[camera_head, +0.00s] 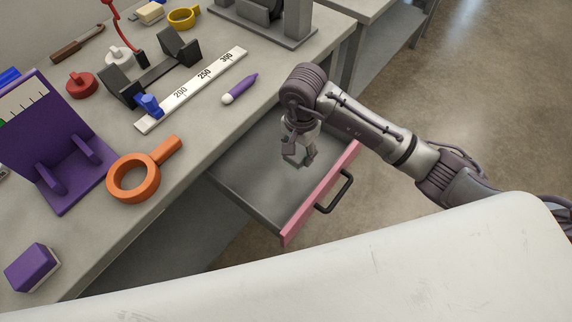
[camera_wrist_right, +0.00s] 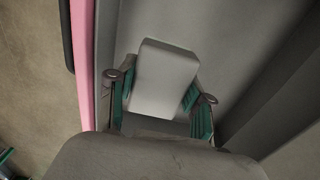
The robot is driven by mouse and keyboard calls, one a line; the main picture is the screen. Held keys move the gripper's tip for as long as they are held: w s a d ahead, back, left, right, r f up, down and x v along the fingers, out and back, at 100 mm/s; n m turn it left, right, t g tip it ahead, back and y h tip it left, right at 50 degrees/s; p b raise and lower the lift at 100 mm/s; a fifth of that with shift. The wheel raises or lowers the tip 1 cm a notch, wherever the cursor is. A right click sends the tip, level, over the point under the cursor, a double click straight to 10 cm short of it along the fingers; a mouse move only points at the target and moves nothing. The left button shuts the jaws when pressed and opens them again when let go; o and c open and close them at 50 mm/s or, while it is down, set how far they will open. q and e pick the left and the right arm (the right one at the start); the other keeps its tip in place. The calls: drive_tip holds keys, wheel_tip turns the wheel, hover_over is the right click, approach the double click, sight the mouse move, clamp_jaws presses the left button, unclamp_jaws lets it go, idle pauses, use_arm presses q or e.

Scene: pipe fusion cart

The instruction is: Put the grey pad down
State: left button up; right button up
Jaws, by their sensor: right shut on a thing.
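The grey pad (camera_wrist_right: 165,78) is a pale, box-shaped block with rounded edges in the right wrist view. My right gripper (camera_wrist_right: 160,108) is shut on it, with green-lined fingers on its two sides. In the head view my right gripper (camera_head: 298,160) points down into the open drawer (camera_head: 245,180). I cannot make out the pad clearly there. Whether the pad touches the drawer floor I cannot tell. My left gripper is not in view.
The drawer has a pink front (camera_head: 322,195) with a dark handle (camera_head: 335,193). On the bench above lie a white ruler (camera_head: 195,88), a purple marker (camera_head: 240,88), an orange ring tool (camera_head: 135,178) and a purple block (camera_head: 32,266). The drawer floor around the gripper looks bare.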

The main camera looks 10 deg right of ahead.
hover_over(298, 174)
wheel_tip(298, 174, down, 4)
drive_tip(key=shift+f, duration=0.7)
wheel_tip(298, 174, down, 2)
drive_tip(key=shift+f+p, duration=0.25)
drive_tip(key=shift+p, duration=0.1)
drive_tip(key=shift+f, duration=0.25)
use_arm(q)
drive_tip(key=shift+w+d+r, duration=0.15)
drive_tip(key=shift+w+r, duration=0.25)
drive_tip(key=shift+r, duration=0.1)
use_arm(e)
drive_tip(key=shift+w, duration=0.1)
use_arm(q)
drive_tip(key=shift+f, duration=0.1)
use_arm(e)
drive_tip(key=shift+f, duration=0.25)
drive_tip(key=o, duration=1)
drive_tip(key=shift+r, duration=0.1)
